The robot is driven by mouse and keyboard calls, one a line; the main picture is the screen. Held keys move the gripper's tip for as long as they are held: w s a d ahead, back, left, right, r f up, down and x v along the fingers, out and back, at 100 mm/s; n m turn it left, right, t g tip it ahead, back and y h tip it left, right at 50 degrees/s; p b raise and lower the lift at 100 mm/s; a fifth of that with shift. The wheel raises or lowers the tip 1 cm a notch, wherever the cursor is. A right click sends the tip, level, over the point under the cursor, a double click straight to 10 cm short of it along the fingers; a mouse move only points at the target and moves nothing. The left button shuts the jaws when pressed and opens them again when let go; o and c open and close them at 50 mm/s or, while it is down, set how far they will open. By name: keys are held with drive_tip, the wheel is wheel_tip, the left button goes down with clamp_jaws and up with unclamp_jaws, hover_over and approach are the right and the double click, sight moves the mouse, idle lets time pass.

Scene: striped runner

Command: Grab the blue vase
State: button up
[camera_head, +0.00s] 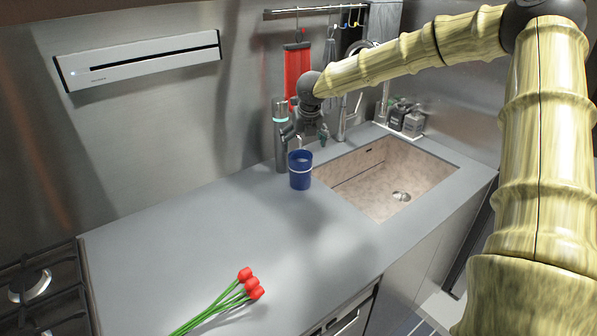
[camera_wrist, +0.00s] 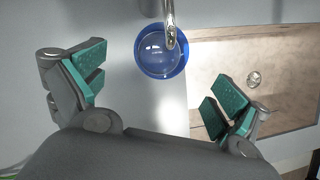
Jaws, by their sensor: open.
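The blue vase (camera_head: 300,174), a cup-like vessel with a pale band, stands upright on the grey counter at the left edge of the sink. In the wrist view the vase (camera_wrist: 153,62) is seen from above, top centre, with a metal spout across its upper part. My gripper (camera_head: 307,134) is above the vase, apart from it. In the wrist view my gripper (camera_wrist: 153,92) is open and empty, its teal-padded fingers wide apart on either side and below the vase in the picture. The exact height gap cannot be told.
A grey cylinder with a teal ring (camera_head: 281,140) stands close behind the vase, by the metal spout (camera_wrist: 170,24). The sink (camera_head: 385,180) lies to the right. Red tulips (camera_head: 250,284) lie at the front; a stove (camera_head: 35,290) is at left. The middle counter is clear.

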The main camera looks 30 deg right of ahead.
sight(301, 147)
drive_tip(key=x, duration=0.3)
drive_tip(key=shift+w+f+p, duration=0.1)
drive_tip(key=shift+w+p, duration=0.1)
drive_tip(key=shift+p, duration=0.15)
drive_tip(key=shift+d+f, duration=0.1)
drive_tip(key=shift+f, duration=0.3)
drive_tip(key=shift+p+x, duration=1.1)
drive_tip(key=shift+x, duration=1.5)
drive_tip(key=shift+w+d, duration=0.1)
drive_tip(key=shift+r, duration=0.1)
drive_tip(key=c, duration=2.2)
